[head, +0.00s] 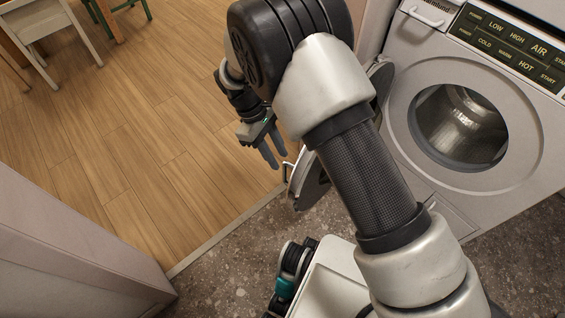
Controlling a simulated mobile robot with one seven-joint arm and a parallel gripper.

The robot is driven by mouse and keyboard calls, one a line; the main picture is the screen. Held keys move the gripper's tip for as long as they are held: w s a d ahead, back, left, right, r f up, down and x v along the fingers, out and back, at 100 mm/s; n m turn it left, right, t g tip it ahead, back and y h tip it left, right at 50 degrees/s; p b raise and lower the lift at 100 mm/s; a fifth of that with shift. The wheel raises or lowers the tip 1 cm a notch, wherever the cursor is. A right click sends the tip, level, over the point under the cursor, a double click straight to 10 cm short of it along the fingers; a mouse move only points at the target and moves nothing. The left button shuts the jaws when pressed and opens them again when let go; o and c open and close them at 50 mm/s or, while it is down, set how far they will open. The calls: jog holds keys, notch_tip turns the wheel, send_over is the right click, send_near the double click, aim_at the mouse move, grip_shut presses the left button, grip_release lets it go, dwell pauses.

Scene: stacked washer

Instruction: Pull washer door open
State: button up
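The white front-loading washer (411,105) stands at the right, and its round opening shows the bare metal drum (465,125). The washer door (313,188) is swung open to the left of the opening, seen nearly edge-on. My arm crosses in front of it and hides its middle. A small handle (288,172) sticks out at the door's lower left edge. My gripper (276,155) is just above and left of this handle, pointing down. Its two fingers look apart with nothing between them. I cannot tell whether a fingertip touches the handle or door.
A control panel (512,46) and a detergent drawer (428,12) are on the washer's top front. A pale wall end (70,250) stands at the lower left. The wooden floor (130,130) is clear up to a chair (45,35) at the far left.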

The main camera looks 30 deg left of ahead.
jog(key=p+v, duration=0.1)
jog(key=v, duration=0.9)
jog(key=shift+r+p, duration=0.35)
jog(key=shift+r, duration=0.05)
jog(key=shift+a, duration=0.1)
